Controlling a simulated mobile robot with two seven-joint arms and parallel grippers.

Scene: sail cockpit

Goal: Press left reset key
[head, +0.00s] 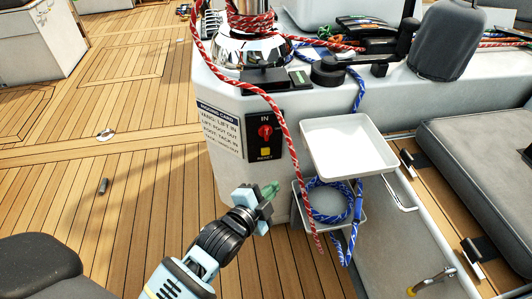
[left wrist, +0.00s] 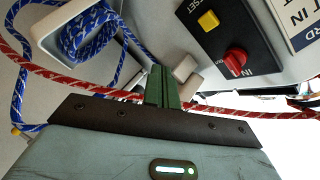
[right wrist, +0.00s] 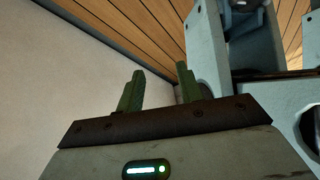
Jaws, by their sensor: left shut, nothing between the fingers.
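The reset key is a small yellow square button (head: 266,152) on the lower part of a black panel (head: 278,118) on the white cockpit side, above the word RESET. It also shows in the left wrist view as a yellow button (left wrist: 208,20). A red knob (head: 265,131) sits above it, below the word IN. My left gripper (head: 270,190) is shut and empty, below the key and apart from it. Its green fingers (left wrist: 162,85) are together in the left wrist view. My right gripper (right wrist: 160,86) is open and empty, beside a pale surface.
A red rope (head: 282,120) hangs down just right of the panel. A white tray (head: 350,145) juts out at the right, above a lower holder with a coiled blue rope (head: 328,212). A printed card (head: 219,129) is left of the panel. The wooden deck (head: 140,200) is mostly clear.

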